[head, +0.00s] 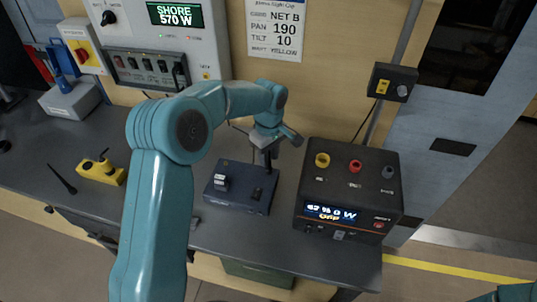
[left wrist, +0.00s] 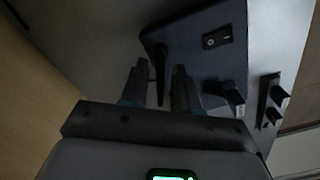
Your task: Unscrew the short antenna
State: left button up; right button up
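A dark blue box (head: 240,188) with switches stands on the grey bench, and it also shows in the left wrist view (left wrist: 205,45). A short black antenna (left wrist: 159,82) rises from the box. My left gripper (head: 268,155) points down over the back right part of the box. In the left wrist view my left gripper (left wrist: 160,88) has one finger on each side of the antenna, with narrow gaps showing, so it looks open. In the head view the fingers mostly hide the antenna. My right gripper is out of view; only a piece of teal arm shows at bottom right.
A black power unit (head: 349,190) with a lit display stands close right of the blue box. A yellow block (head: 101,172) and a loose black rod (head: 62,180) lie at left on the bench (head: 35,140). A wall panel (head: 160,35) is behind.

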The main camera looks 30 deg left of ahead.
pick_arm(q)
grip_shut()
jog(key=shift+f+n+b, duration=0.1)
jog(key=shift+n+b, duration=0.4)
jog(key=shift+n, duration=1.5)
jog(key=n+b, duration=0.1)
jog(key=n, duration=0.1)
jog(key=shift+n, duration=0.4)
jog(key=shift+n+b, duration=0.3)
jog(key=shift+n, duration=0.3)
